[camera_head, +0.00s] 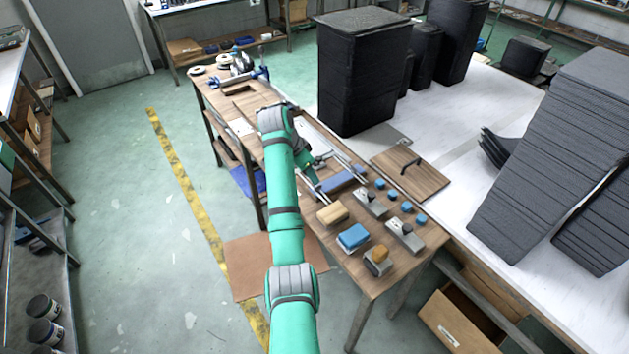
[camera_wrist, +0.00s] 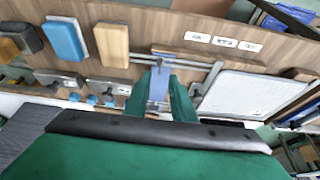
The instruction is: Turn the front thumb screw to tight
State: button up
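I cannot make out the front thumb screw in either view. A clamp-like frame of metal rails (camera_wrist: 185,63) lies on the wooden bench top, with a blue bar (camera_head: 342,180) beside it in the head view. My gripper (camera_wrist: 160,92) points down at the rails. Its two green fingers stand apart, and the blue bar (camera_wrist: 158,84) shows between them; whether they touch it I cannot tell. In the head view my gripper (camera_head: 314,166) is partly hidden by my arm. Three small white labels (camera_wrist: 225,42) lie beyond the rails, too blurred to read.
A pale panel (camera_wrist: 245,95) lies right of the rails in the wrist view. A wooden block (camera_head: 332,214), a blue block (camera_head: 354,237), metal pieces (camera_head: 404,235) and several blue knobs (camera_head: 407,207) occupy the bench's near end.

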jog(key=v, duration=0.4)
jog(key=shift+s+r, duration=0.1)
jog(key=shift+r, duration=0.3)
